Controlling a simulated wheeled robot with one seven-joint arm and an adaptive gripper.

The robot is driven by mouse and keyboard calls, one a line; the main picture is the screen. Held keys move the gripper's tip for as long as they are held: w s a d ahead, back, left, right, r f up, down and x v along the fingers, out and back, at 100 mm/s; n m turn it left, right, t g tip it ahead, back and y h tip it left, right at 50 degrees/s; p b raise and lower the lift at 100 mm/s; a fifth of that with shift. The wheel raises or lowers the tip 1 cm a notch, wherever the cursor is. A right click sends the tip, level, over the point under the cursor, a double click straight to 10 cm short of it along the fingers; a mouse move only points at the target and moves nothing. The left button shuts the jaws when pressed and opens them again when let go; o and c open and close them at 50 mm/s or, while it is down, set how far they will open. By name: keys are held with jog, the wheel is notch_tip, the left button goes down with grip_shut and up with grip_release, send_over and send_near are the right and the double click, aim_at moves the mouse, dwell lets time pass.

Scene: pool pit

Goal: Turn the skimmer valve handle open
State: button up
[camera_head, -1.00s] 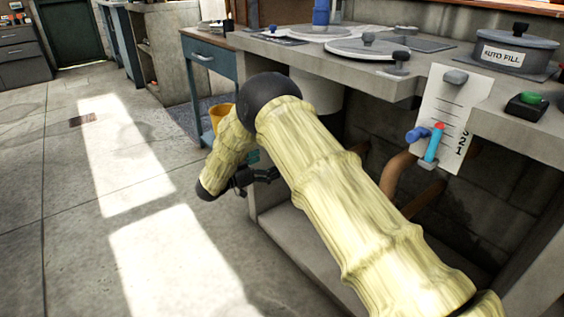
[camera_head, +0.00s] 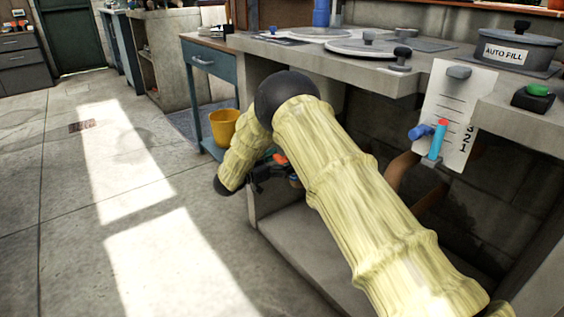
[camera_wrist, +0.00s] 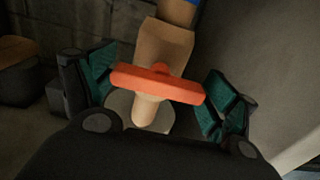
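The orange-red valve handle (camera_wrist: 158,84) is a flat bar across a tan pipe (camera_wrist: 165,48) in the wrist view. It lies between the two teal-padded fingers of my gripper (camera_wrist: 161,88), one finger near each end of the bar. The fingers are spread, and I cannot tell whether either touches the bar. In the head view my gripper (camera_head: 268,170) is low beside the counter's open bay, mostly hidden by my arm. A small bit of the orange handle (camera_head: 280,159) shows there.
A concrete counter (camera_head: 375,78) overhangs the bay. On the right hang a white gauge card (camera_head: 455,105) and a blue fitting (camera_head: 420,131). A yellow bucket (camera_head: 223,127) stands at the blue table (camera_head: 209,63). The floor (camera_head: 60,220) to the left is clear.

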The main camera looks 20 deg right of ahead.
jog(key=c, duration=0.4)
